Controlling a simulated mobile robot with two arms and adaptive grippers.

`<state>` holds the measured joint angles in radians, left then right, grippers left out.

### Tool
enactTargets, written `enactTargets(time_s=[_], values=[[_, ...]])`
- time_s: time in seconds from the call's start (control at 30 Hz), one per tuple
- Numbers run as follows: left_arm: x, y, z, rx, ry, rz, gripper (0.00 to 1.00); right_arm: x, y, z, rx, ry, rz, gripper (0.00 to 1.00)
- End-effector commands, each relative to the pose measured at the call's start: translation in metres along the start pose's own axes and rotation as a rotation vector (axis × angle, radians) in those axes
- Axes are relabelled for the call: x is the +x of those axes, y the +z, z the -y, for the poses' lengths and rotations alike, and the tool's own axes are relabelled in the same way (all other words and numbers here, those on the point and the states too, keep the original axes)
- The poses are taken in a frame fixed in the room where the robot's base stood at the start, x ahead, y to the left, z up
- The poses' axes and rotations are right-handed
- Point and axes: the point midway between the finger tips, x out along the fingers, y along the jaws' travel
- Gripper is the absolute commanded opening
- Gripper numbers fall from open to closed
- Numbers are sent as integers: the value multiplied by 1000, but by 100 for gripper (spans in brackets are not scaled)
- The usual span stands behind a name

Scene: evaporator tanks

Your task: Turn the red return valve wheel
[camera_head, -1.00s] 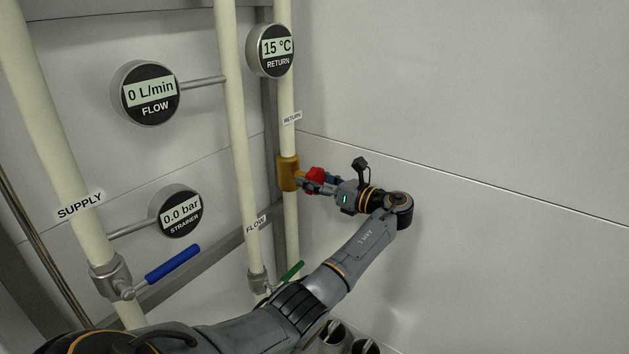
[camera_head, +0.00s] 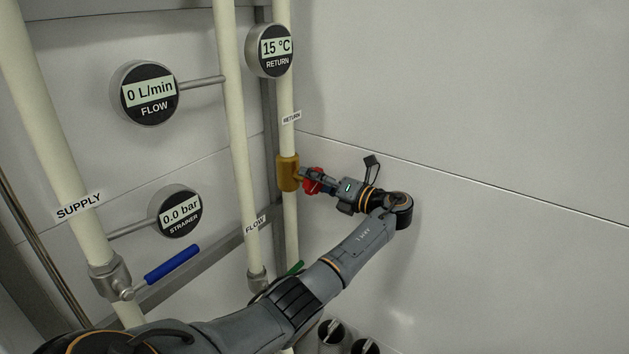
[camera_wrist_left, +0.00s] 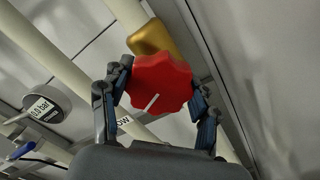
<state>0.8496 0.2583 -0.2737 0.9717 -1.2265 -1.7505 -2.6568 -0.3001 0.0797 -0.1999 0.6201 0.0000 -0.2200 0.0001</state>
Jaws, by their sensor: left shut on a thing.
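The red return valve wheel (camera_head: 312,181) sits on the right side of a brass valve body (camera_head: 288,173) on the pipe labelled RETURN. My left gripper (camera_head: 316,181) is shut on the wheel from the right. In the left wrist view the red wheel (camera_wrist_left: 160,84) has a scalloped rim and a white mark on its face, and the fingers of my left gripper (camera_wrist_left: 157,92) touch its rim on two opposite sides. The brass body (camera_wrist_left: 152,38) shows behind it. In the head view the fingers hide part of the wheel. My right gripper is not in view.
The SUPPLY pipe (camera_head: 52,150) has a blue lever (camera_head: 172,264). The FLOW pipe (camera_head: 238,150) stands left of the return pipe, with a green lever partly behind my arm. Gauges read 0 L/min, 0.0 bar and 15 °C. The wall at right is bare.

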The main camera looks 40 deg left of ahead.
Motion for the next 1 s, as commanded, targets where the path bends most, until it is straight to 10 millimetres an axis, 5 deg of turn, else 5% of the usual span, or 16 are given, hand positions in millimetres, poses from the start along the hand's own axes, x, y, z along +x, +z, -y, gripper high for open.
enactTargets(time_s=[0.5, 0.53, 0.6, 1.0], values=[[0, -2, 1, 20, 0, -5, 30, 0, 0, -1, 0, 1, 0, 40], [0, -2, 1, 20, 0, -5, 67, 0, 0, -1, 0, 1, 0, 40], [0, -2, 1, 20, 0, -4, 81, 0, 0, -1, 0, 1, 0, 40], [-2, -1, 1, 17, -1, -1, 85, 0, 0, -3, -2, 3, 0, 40]])
